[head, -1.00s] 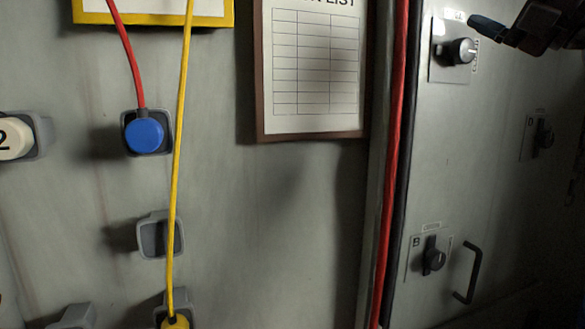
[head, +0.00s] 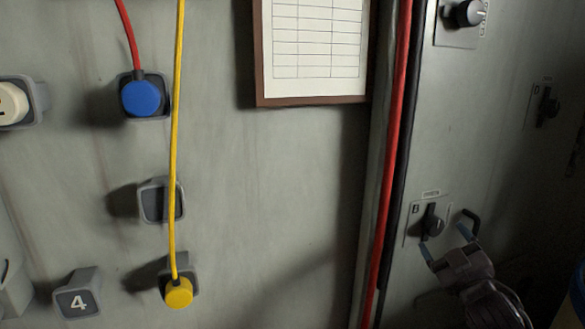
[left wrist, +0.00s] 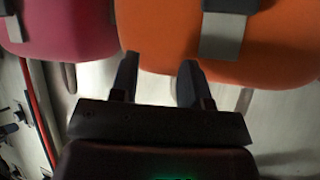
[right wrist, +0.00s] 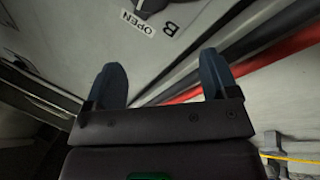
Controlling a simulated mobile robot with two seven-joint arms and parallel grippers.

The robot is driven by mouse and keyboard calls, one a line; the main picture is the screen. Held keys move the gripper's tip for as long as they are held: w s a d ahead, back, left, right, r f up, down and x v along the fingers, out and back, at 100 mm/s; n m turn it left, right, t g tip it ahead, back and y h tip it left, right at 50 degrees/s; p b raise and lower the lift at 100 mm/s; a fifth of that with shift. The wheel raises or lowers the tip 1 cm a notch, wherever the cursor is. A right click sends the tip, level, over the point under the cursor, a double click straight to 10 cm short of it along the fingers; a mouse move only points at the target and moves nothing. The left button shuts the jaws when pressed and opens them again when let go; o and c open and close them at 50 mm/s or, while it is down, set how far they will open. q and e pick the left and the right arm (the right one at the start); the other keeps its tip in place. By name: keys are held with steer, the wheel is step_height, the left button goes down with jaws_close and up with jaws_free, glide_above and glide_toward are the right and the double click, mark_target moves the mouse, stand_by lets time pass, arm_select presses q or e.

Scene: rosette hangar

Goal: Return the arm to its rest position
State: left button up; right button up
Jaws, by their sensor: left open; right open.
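My right gripper (head: 445,240) is at the lower right of the head view, in front of the grey cabinet panel. My left gripper (left wrist: 158,64) shows only in the left wrist view, open and empty. It is in front of an orange padded thing (left wrist: 275,50).
A magenta padded thing (left wrist: 75,28) is beside the orange one. A red cable (head: 394,140) runs down the panel edge. On the left wall are a blue plug (head: 142,98), a yellow plug (head: 179,293) with its hanging cable, an empty socket (head: 153,202) and a framed list (head: 314,45).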

steer(key=s+a+f+m+g, duration=0.15)
steer(key=s+f, duration=0.35)
steer(key=f, duration=0.5)
steer(key=s+a+f+m+g, duration=0.1)
steer(key=s+f+m+g, duration=0.3)
steer(key=f, duration=0.5)
steer(key=s+f+m+g+h, duration=0.1)
steer(key=s+f+g, duration=0.1)
steer(key=s+f, duration=0.5)
steer(key=s+a+f+m+g+h, duration=0.1)
steer(key=s+f+g, duration=0.1)
steer(key=s+f, duration=0.6)
steer(key=s, duration=0.5)
steer(key=shift+s, duration=0.4)
steer(key=shift+a, duration=0.1)
